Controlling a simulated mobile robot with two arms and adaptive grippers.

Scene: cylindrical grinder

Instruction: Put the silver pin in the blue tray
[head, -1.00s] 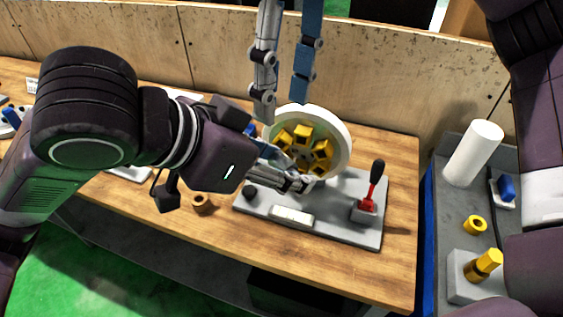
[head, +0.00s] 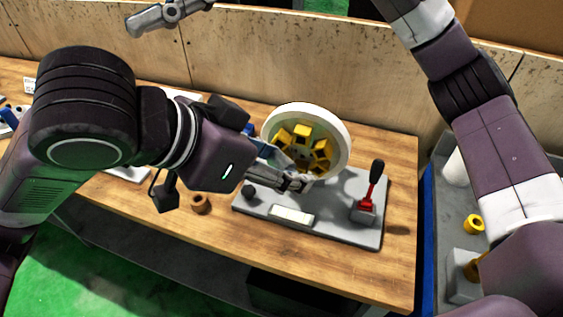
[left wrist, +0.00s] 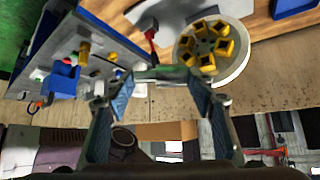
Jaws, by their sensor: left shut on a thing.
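My left gripper (head: 296,183) is low in front of the grinder's white round wheel (head: 342,140) with yellow blocks, above the grey base plate. In the left wrist view, its fingers (left wrist: 160,76) are apart with a short grey bar between the tips, which looks like the silver pin (left wrist: 160,73). Whether the pin still touches the grinder cannot be told. A blue tray (left wrist: 292,7) shows partly at the top right of the left wrist view; in the head view it is mostly hidden behind my left gripper.
A red lever with a black knob (head: 375,178) stands on the grey base plate (head: 345,230). A brown ring (head: 200,204) lies on the wooden table. At the right, a blue-edged cart (head: 428,240) holds a yellow ring (head: 473,224) and a white cylinder, partly behind my right arm.

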